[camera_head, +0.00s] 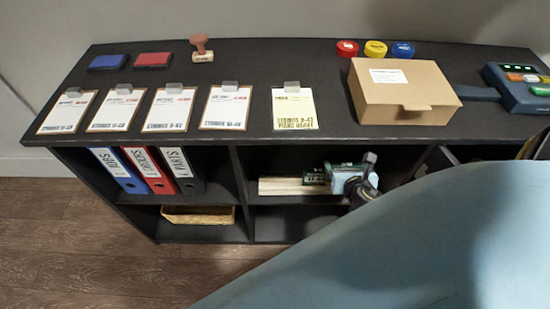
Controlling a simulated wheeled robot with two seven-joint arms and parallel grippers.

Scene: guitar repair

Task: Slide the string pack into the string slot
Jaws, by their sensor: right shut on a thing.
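My right gripper (345,180) reaches into the open middle-right shelf compartment from the right. It is shut on a small dark green pack with pale marks, which looks like the string pack (316,177); the jaws hide part of it. The pack is just above or beside the right end of a pale wooden block (287,187) on the shelf. I cannot tell whether they touch. No string slot can be clearly made out; it may be in or behind this block. My left gripper is not in view.
The black shelf unit's top (255,75) carries several clipboard cards, ink pads, a stamp (201,48), a cardboard box (402,90) and coloured tins. Binders (145,170) stand in the left compartment, above a basket (198,215). A large pale blue shape covers the lower right.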

